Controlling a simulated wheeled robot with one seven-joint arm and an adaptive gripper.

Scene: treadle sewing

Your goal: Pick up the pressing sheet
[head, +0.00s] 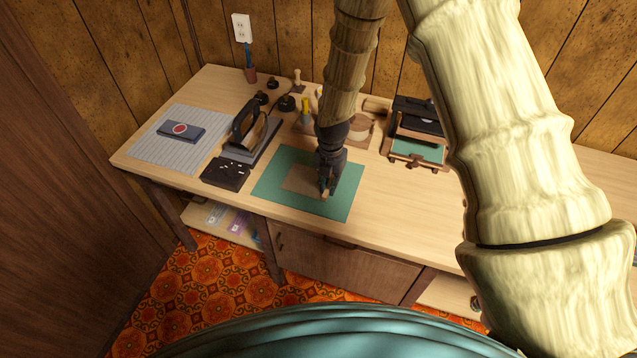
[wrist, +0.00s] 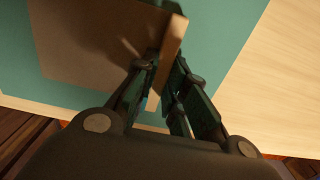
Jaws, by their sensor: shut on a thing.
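The pressing sheet (head: 299,181) is a flat tan-brown rectangle over the green mat (head: 343,205). It also shows in the wrist view (wrist: 85,45), with a raised, lighter tan strip (wrist: 173,45) at its right side. My gripper (head: 326,190) points down at the sheet's right end. In the wrist view its dark fingers (wrist: 167,72) are closed on the tan strip, one finger on each side. The fingers hide part of the strip and the sheet's edge. I cannot tell whether the sheet touches the mat or is slightly above it.
An iron (head: 244,130) on its dark stand is left of the mat, beside a black box (head: 227,173). A striped pad (head: 163,150) with a dark blue case (head: 181,131) lies farther left. A wooden rack (head: 416,150) stands right. The tabletop right of the mat is clear.

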